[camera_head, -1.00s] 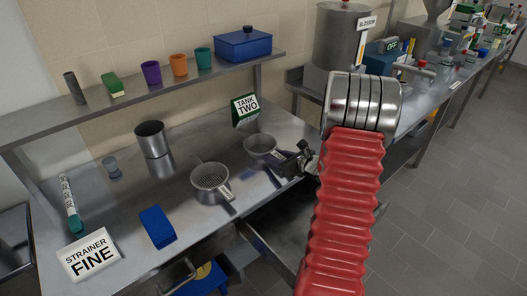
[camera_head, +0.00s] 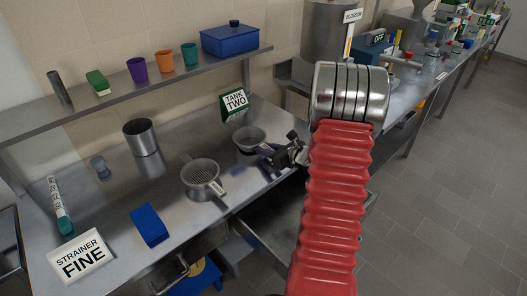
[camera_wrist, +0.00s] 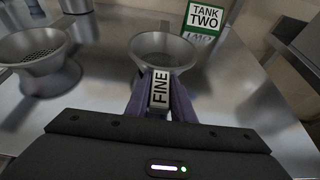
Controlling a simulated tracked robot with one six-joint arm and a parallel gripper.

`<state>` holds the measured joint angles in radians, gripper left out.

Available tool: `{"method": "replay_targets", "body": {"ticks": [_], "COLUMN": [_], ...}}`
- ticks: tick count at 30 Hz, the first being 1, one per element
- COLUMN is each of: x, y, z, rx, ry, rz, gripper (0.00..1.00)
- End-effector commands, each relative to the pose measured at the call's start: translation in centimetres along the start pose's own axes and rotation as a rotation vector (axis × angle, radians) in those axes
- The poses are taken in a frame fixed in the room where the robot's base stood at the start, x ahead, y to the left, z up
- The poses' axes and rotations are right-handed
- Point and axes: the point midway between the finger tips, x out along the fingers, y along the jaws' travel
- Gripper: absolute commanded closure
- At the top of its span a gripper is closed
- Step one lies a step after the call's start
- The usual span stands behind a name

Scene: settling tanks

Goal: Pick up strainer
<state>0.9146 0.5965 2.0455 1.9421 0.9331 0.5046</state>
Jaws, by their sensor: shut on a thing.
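A grey metal strainer (camera_head: 250,134) is at the right part of the steel bench, near the TANK TWO sign (camera_head: 234,105). My gripper (camera_head: 272,152) is shut on its handle. In the wrist view the handle label reads FINE, and it sits between the fingers of my gripper (camera_wrist: 160,95); the round bowl of the strainer (camera_wrist: 165,48) is just beyond them. A dark patch lies under the bowl; I cannot tell how far it is from the bench. A second strainer (camera_head: 202,172) with a perforated bowl stands to the left, and shows at the left in the wrist view (camera_wrist: 40,70).
On the bench (camera_head: 110,215) are a metal cylinder (camera_head: 141,137), a blue block (camera_head: 150,225), a labelled tube (camera_head: 60,205) and a STRAINER FINE sign (camera_head: 80,256). A shelf (camera_head: 160,85) above holds cups and a blue box (camera_head: 236,40). An open drawer (camera_head: 260,228) is below the front edge.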

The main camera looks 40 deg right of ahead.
Motion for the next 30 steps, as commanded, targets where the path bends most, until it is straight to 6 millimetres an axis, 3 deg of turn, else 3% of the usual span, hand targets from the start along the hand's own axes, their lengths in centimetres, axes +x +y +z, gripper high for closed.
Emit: {"method": "replay_targets", "body": {"ticks": [15, 21, 30], "x": [-2.9, -3.4, -3.4], "y": [0.0, 0.0, 0.0], "z": [7.1, 8.3, 8.3], "rx": [-0.004, 0.000, 0.000], "ry": [-0.003, -0.001, -0.001], "rz": [-0.001, -0.001, 0.000], "gripper": [1.00, 1.00, 1.00]}}
